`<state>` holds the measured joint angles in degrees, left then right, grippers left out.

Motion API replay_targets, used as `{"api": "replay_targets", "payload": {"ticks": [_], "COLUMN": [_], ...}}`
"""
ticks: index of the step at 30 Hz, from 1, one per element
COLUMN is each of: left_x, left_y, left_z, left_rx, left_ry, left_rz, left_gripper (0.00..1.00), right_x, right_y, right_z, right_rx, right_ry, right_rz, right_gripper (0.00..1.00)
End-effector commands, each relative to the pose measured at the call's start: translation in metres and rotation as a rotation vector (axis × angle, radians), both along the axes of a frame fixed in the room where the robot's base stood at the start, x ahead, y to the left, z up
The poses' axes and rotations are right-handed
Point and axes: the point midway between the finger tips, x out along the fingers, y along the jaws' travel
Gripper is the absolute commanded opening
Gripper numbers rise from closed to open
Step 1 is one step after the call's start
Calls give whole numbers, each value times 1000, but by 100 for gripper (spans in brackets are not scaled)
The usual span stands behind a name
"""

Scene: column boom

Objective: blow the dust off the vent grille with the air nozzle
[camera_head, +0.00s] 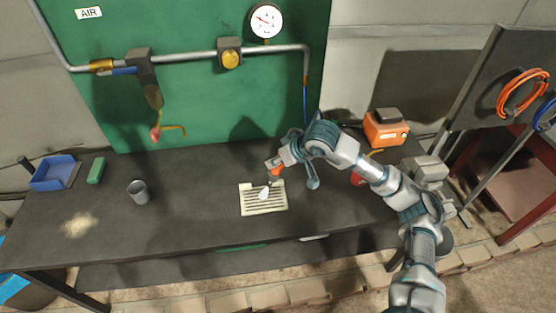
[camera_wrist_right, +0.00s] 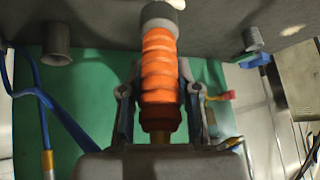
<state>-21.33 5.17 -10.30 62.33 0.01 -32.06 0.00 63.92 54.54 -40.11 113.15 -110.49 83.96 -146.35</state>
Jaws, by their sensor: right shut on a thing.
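The vent grille (camera_head: 275,208), a pale slatted plate, lies flat on the dark workbench in the head view. A small whitish patch (camera_head: 264,194) shows over its slats; I cannot tell whether it is dust or a puff of air. My right gripper (camera_head: 276,166) is just behind and above the grille, shut on the orange air nozzle (camera_head: 277,172). In the right wrist view the nozzle's ribbed orange body (camera_wrist_right: 159,75) sits between the fingers, with its grey end (camera_wrist_right: 158,18) pointing away from the gripper. My left gripper is in neither view.
A grey cup (camera_head: 138,192), green block (camera_head: 96,170), blue tray (camera_head: 53,173) and pale dusty patch (camera_head: 79,225) are on the bench's left. An orange box (camera_head: 385,129) and red object (camera_head: 357,179) are at right. Pipes (camera_head: 190,57) cross the green board behind.

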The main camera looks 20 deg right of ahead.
Motion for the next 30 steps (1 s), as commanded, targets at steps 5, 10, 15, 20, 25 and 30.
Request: {"api": "replay_targets", "payload": {"ticks": [5, 10, 15, 20, 25, 30], "left_x": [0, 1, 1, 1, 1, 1], "left_y": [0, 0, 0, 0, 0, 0], "left_z": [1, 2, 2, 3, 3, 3], "left_rx": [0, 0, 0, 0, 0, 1], "left_ry": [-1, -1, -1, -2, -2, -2], "left_rz": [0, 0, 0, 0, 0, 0], "left_gripper": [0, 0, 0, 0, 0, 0], "right_x": [3, 5, 8, 10, 12, 12], "right_y": [9, 18, 27, 36, 41, 42], "right_z": [1, 1, 1, 1, 1, 1], "right_rx": [1, 1, 1, 1, 0, 1], "right_ry": [-2, -2, -1, -2, -1, -1], "right_rz": [0, 1, 0, 1, 0, -1], "right_gripper": [0, 0, 0, 0, 0, 0]}}
